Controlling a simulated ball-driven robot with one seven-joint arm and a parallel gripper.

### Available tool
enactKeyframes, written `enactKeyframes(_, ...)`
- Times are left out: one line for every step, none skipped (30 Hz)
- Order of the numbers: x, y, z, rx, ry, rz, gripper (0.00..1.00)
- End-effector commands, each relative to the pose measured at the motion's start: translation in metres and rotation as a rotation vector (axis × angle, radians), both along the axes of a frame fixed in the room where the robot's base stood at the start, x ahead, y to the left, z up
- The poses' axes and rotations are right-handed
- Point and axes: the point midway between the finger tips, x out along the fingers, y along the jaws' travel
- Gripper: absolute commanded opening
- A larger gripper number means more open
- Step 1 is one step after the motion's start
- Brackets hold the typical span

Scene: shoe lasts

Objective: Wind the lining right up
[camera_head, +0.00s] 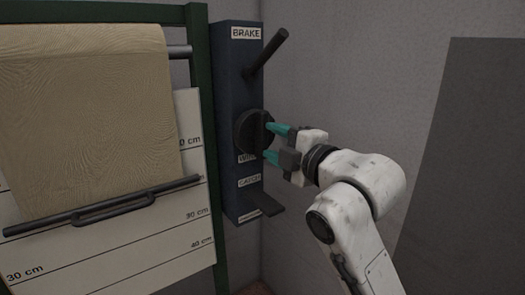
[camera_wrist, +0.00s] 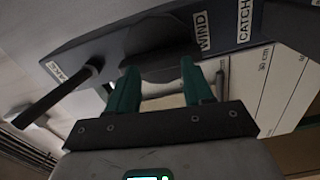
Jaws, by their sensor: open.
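The lining (camera_head: 85,100) is a tan cloth hanging at the left in the head view, with a dark bar and handle (camera_head: 105,207) across its lower edge. The bar's right end lies above the board's 30 cm line. A round dark winding knob (camera_head: 247,131) with a raised grip sits on a blue panel, by a partly covered WIND label; it also shows in the wrist view (camera_wrist: 160,62). My gripper (camera_head: 270,143) is open at the knob's front, teal fingertips apart. The fingers also show in the wrist view (camera_wrist: 160,85). I cannot tell whether they touch the knob.
The blue panel (camera_head: 232,85) carries a BRAKE lever (camera_head: 268,52) above the knob, angled up and right, and a CATCH lever (camera_head: 265,205) below. A green frame (camera_head: 205,120) and white measuring board (camera_head: 195,226) stand left. Grey wall lies behind my arm.

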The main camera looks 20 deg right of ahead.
Motion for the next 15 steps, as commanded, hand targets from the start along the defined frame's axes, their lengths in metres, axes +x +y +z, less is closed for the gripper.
enactKeyframes(-0.0001, -0.0003, -0.0019, -0.034, -0.013, 0.000, 0.51)
enactKeyframes(-0.0001, -0.0001, -0.0012, -0.047, -0.016, 0.000, 0.51)
enactKeyframes(-0.0001, 0.0000, -0.0005, -0.060, -0.020, 0.000, 0.51)
enactKeyframes(-0.0001, 0.0000, -0.0005, -0.071, -0.024, 0.000, 0.51)
enactKeyframes(-0.0001, 0.0000, -0.0009, -0.086, -0.030, 0.000, 0.51)
enactKeyframes(-0.0001, -0.0002, -0.0018, -0.117, -0.040, 0.000, 0.51)
enactKeyframes(-0.0001, -0.0004, -0.0032, -0.150, -0.052, 0.000, 0.51)
enactKeyframes(-0.0001, -0.0007, -0.0046, -0.192, -0.064, -0.001, 0.51)
enactKeyframes(-0.0001, -0.0012, -0.0052, -0.251, -0.084, -0.002, 0.51)
enactKeyframes(-0.0001, -0.0009, -0.0056, -0.299, -0.099, -0.002, 0.51)
enactKeyframes(-0.0002, -0.0011, -0.0052, -0.344, -0.115, -0.002, 0.51)
enactKeyframes(-0.0002, -0.0012, -0.0048, -0.402, -0.133, -0.003, 0.51)
enactKeyframes(-0.0002, -0.0007, -0.0042, -0.441, -0.146, -0.002, 0.51)
enactKeyframes(-0.0001, -0.0009, -0.0038, -0.473, -0.155, -0.002, 0.51)
enactKeyframes(-0.0002, -0.0008, -0.0024, -0.510, -0.167, -0.002, 0.51)
